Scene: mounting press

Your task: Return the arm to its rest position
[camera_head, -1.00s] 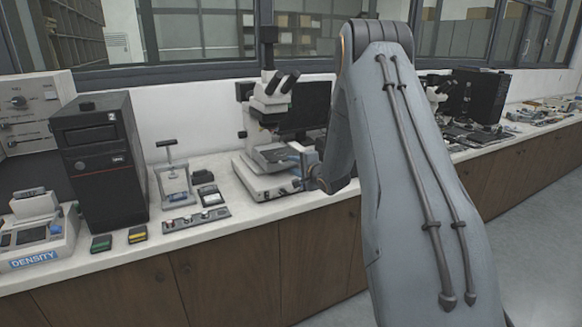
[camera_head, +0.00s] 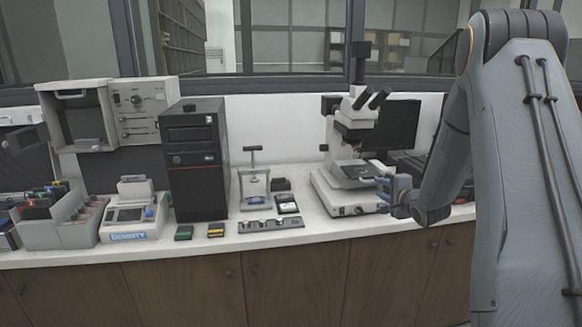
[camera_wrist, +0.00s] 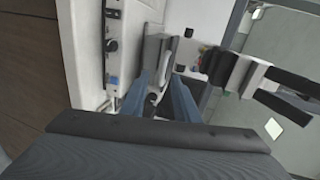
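My arm shows on the right of the head view, raised and then bent down at the elbow. My gripper (camera_head: 388,190), with blue fingers, is beside the front of the white microscope (camera_head: 350,165), above the counter's front part. I cannot tell from the head view how close it is. In the wrist view my gripper (camera_wrist: 158,95) has its two blue fingers apart. No held thing is clear between them; a pale, blurred part shows behind the gap.
The white counter (camera_head: 290,232) runs along the wall. On it stand a black tower (camera_head: 195,165), a small hand press (camera_head: 254,188), a density balance (camera_head: 130,215), a grey bin (camera_head: 80,228) and a dark monitor (camera_head: 395,125). Green (camera_head: 184,233) and yellow (camera_head: 216,230) boxes lie near the front edge.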

